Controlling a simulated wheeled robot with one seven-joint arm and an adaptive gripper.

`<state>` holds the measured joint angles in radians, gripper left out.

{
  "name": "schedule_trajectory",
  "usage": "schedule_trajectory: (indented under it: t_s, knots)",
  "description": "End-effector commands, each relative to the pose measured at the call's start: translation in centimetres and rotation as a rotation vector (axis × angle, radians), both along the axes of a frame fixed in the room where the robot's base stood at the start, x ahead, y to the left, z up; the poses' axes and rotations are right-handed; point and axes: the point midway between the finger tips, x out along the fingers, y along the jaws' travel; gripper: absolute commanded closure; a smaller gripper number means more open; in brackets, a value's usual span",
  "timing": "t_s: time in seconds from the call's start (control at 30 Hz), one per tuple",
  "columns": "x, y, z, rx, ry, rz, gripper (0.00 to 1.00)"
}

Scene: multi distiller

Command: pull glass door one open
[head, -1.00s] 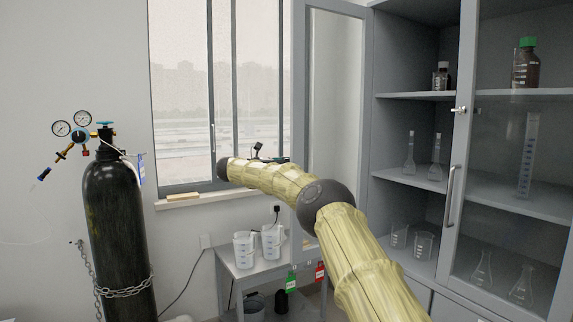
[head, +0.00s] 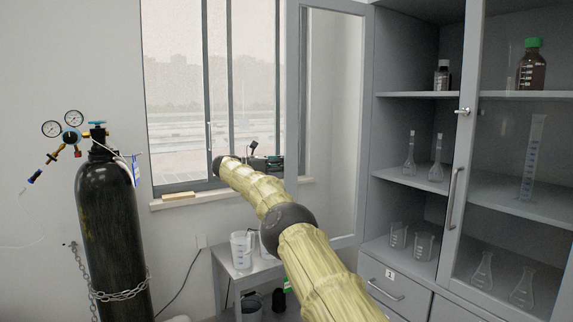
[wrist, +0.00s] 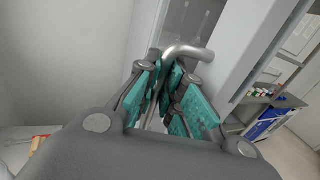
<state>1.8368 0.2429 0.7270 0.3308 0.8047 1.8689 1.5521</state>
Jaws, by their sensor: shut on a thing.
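The left glass door (head: 335,120) of the grey cabinet stands swung open in the head view, its grey frame turned out toward the window. My gripper (wrist: 172,88) is shut on the metal door handle (wrist: 190,52) in the wrist view, its green finger pads on either side of the bar. In the head view my gripper (head: 265,162) is small and dark at the door's free edge, partly hidden. The handle cannot be made out there. The right glass door (head: 512,150) is shut, with its own handle (head: 455,198).
The open cabinet side shows shelves (head: 408,178) with bottles and flasks, above drawers (head: 395,288). A black gas cylinder (head: 108,225) stands at the left. A low table (head: 232,270) with white jugs (head: 242,250) is below my arm.

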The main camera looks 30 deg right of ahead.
Motion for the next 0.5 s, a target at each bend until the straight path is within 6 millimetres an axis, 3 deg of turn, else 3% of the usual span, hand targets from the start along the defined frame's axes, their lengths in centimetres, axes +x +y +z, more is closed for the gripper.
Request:
schedule_trajectory:
  t_s: [0.37,0.4,0.5]
  knots:
    - [0.05,-0.01,0.12,-0.001,-0.002,-0.001,1.00]
    - [0.05,0.00,0.12,0.000,-0.001,-0.001,0.85]
    - [0.08,0.07,0.10,0.000,-0.001,0.000,0.81]
